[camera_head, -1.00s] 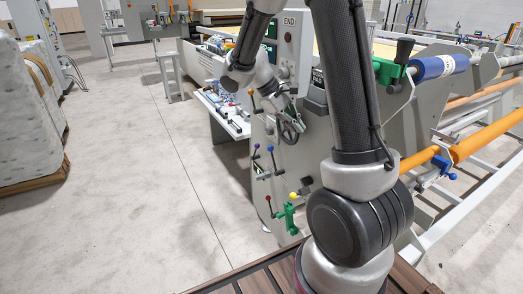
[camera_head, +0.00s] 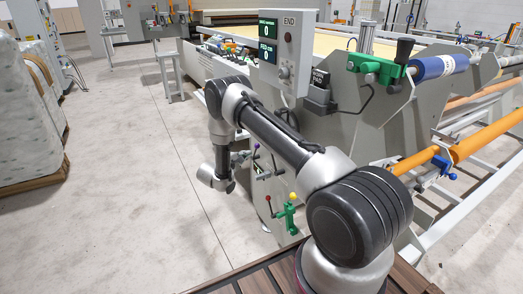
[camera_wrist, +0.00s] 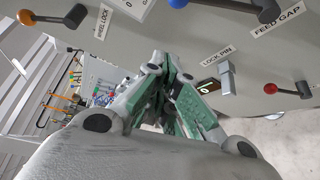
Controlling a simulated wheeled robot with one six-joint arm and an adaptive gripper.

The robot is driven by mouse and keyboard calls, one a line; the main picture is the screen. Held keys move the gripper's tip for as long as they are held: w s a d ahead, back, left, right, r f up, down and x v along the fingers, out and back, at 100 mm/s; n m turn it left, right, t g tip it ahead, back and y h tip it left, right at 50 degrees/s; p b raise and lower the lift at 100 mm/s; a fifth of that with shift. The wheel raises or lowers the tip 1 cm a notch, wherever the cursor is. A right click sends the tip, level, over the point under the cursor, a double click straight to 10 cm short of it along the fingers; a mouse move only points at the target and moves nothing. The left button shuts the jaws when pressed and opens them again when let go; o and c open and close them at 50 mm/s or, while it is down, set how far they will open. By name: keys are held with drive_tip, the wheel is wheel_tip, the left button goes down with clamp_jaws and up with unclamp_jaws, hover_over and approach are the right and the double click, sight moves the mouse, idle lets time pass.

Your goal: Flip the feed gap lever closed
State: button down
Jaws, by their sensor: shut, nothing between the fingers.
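The feed gap lever (camera_wrist: 232,6) shows at the top right of the wrist view, a dark arm with a blue knob, its pivot beside the FEED GAP label (camera_wrist: 278,22). The top of the view cuts part of the knob. My gripper (camera_wrist: 158,80) has its green-padded fingers together and empty. It is below and left of the lever in that view and apart from it. In the head view my gripper (camera_head: 241,158) is at the left side of the machine's end panel, partly hidden by my wrist, so the lever is hard to make out there.
An orange-knobbed lever (camera_wrist: 50,18) by the WHEEL LOCK label, a lock pin (camera_wrist: 228,80) and a red-knobbed lever (camera_wrist: 288,89) are on the same panel. A green bracket (camera_head: 288,214) sits low on it. Open floor (camera_head: 130,180) lies to the left.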

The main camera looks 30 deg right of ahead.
drive_tip(key=x, duration=1)
drive_tip(key=shift+s+d+r, duration=0.15)
drive_tip(key=shift+s+r, duration=0.1)
drive_tip(key=shift+s, duration=0.4)
drive_tip(key=shift+s+d+r, duration=0.15)
drive_tip(key=shift+s+r, duration=0.05)
drive_tip(key=shift+s, duration=0.45)
drive_tip(key=shift+s+d+r, duration=0.2)
drive_tip(key=shift+s+r, duration=0.05)
drive_tip(key=shift+s, duration=0.35)
drive_tip(key=shift+s, duration=0.1)
